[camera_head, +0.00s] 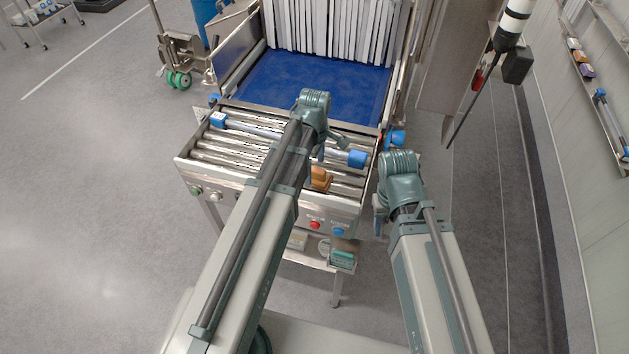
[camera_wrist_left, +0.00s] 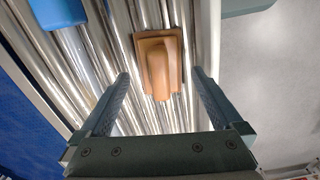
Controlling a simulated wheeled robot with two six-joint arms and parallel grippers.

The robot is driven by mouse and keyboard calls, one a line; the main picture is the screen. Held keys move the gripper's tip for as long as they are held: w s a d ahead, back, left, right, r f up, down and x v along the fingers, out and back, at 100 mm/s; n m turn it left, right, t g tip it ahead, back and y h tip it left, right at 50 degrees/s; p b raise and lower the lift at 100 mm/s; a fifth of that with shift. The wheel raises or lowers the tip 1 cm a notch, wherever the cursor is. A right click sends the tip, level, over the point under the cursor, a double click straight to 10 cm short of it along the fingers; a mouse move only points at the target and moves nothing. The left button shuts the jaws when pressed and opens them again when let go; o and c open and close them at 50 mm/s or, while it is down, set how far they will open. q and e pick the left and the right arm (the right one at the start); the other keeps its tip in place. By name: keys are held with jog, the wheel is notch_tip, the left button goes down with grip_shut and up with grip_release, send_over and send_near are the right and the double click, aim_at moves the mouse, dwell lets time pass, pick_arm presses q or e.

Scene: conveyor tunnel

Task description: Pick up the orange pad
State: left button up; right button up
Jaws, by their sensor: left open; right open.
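The orange pad (camera_head: 320,178) lies on the metal rollers near the front right of the conveyor, partly hidden by my left arm in the head view. In the left wrist view the orange pad (camera_wrist_left: 158,62) is a brown-orange block with a raised middle ridge. My left gripper (camera_head: 326,160) is over the rollers by the pad. In the wrist view its two fingers (camera_wrist_left: 160,74) are apart and empty, with the pad just beyond and between the tips. My right gripper (camera_head: 379,220) is off the right side of the conveyor, away from the pad; its fingers are barely visible.
A blue belt (camera_head: 315,85) leads to white strip curtains (camera_head: 330,28). A front panel carries red and blue buttons (camera_head: 315,225). Open floor lies left and right.

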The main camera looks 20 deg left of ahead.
aim_at(315, 169)
pick_arm(q)
notch_tip(315, 169, down, 3)
jog(key=shift+r+b, duration=0.2)
jog(key=shift+b, duration=0.55)
jog(key=shift+r, duration=0.1)
pick_arm(e)
notch_tip(315, 169, down, 2)
jog(key=shift+f, duration=0.2)
pick_arm(q)
jog(key=c, duration=1.5)
jog(key=shift+o, duration=0.2)
jog(key=shift+r, duration=0.1)
pick_arm(e)
jog(key=shift+r, duration=0.15)
pick_arm(q)
notch_tip(315, 169, up, 10)
jog(key=p, duration=1)
pick_arm(e)
notch_tip(315, 169, up, 10)
